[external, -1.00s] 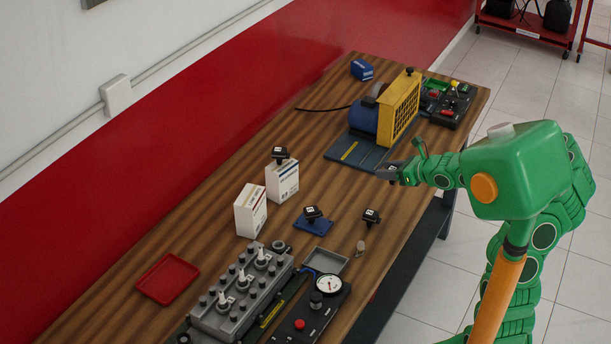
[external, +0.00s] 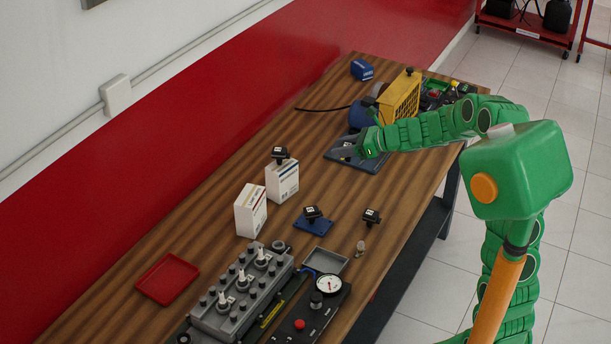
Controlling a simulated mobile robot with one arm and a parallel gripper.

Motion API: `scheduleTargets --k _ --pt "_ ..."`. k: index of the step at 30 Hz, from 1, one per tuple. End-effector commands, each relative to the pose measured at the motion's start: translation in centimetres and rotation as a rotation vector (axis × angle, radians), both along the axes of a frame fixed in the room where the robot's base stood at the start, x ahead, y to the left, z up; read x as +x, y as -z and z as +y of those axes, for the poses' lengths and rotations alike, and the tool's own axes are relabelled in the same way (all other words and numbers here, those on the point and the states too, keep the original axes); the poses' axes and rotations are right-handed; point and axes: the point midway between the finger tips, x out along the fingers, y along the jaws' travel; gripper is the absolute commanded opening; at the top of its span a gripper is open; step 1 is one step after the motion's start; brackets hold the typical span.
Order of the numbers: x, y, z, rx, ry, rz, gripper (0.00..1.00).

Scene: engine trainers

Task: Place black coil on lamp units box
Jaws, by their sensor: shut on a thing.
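My gripper (external: 346,149) is at the end of the green arm, over the blue base plate of the yellow-guarded machine. It is shut on a small dark thing, seemingly a black coil, mostly hidden by the fingers. Two white boxes stand upright mid-table, to the left of and nearer than my gripper. The nearer white box (external: 249,211) has a bare top. Another black coil (external: 312,213) sits on a blue pad, and one more (external: 371,216) is near the right edge.
The yellow-guarded machine (external: 402,97) stands behind the arm. A blue box (external: 362,69) is at the far end. A grey engine block (external: 240,292), a gauge panel (external: 318,305), a grey tray (external: 325,260) and a red tray (external: 168,279) fill the near end. Bare wood surrounds the white boxes.

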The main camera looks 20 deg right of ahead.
Motion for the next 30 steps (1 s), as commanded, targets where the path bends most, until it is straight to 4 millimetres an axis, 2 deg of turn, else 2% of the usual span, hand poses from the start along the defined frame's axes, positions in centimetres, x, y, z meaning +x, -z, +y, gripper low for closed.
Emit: scheduleTargets --k 1,9,15,22,26,30 --pt "-0.4 -0.8 2.1 -0.004 -0.053 -0.007 0.07" --pt "-4.6 -3.0 12.1 0.0 -0.318 -0.004 0.07" --pt "-8.2 -3.3 17.2 0.002 -0.465 -0.002 0.07" --pt "-10.1 -3.2 19.6 0.001 -0.536 -0.002 0.07" --pt "-9.6 -2.6 20.1 0.0 -0.542 0.001 0.07" --pt "-8.1 -1.9 21.0 0.002 -0.54 0.0 0.07"
